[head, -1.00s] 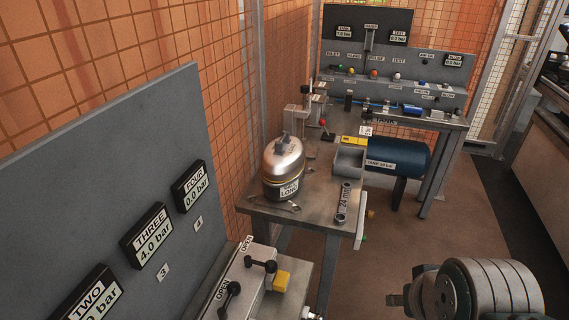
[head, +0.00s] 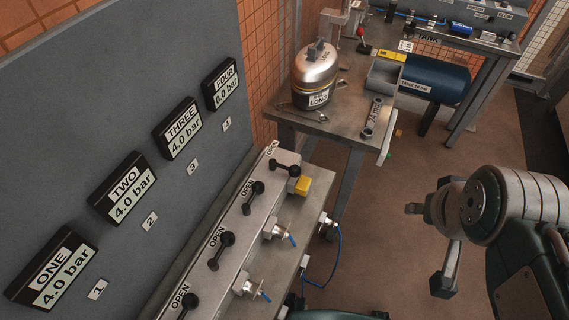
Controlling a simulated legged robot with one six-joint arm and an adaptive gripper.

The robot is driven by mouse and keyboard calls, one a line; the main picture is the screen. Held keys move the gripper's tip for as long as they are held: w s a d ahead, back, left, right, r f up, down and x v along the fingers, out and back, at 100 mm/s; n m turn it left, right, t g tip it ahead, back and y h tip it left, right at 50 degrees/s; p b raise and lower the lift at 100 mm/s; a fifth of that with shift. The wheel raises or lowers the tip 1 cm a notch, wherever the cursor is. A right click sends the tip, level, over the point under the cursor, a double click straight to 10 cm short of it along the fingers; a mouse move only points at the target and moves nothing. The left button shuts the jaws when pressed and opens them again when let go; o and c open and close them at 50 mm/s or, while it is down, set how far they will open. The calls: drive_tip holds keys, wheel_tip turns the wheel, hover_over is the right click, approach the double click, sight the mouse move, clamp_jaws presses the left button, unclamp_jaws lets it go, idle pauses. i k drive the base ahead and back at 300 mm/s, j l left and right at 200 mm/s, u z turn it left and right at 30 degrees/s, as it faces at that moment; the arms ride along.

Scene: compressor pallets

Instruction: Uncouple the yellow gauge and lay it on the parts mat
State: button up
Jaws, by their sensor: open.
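A yellow block (head: 301,186), likely the yellow gauge, sits at the far end of the grey valve manifold (head: 233,229), beside the lever nearest the FOUR display. Its coupling is too small to make out. My gripper (head: 428,247) is at the right, over the floor and well apart from the yellow block. Its dark fingers are spread, with nothing seen between them; my wrist hides part of it. I cannot pick out a parts mat in this view.
Displays ONE (head: 52,270), TWO and THREE read 4.0 bar; FOUR (head: 223,83) reads 0.0 bar. A blue hose (head: 338,250) hangs beside the manifold.

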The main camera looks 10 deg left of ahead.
sight(301, 187)
drive_tip(key=i+l, duration=0.1)
drive_tip(key=l, duration=0.35)
drive_tip(key=i+l, duration=0.15)
drive_tip(key=l, duration=0.3)
drive_tip(key=i+l, duration=0.1)
drive_tip(key=l, duration=0.35)
drive_tip(key=l+u, duration=0.15)
drive_tip(key=u, duration=0.3)
drive_tip(key=l+u, duration=0.2)
drive_tip(key=u, duration=0.2)
drive_tip(key=l+u, duration=0.15)
drive_tip(key=u, duration=1.1)
drive_tip(key=i+l, duration=0.05)
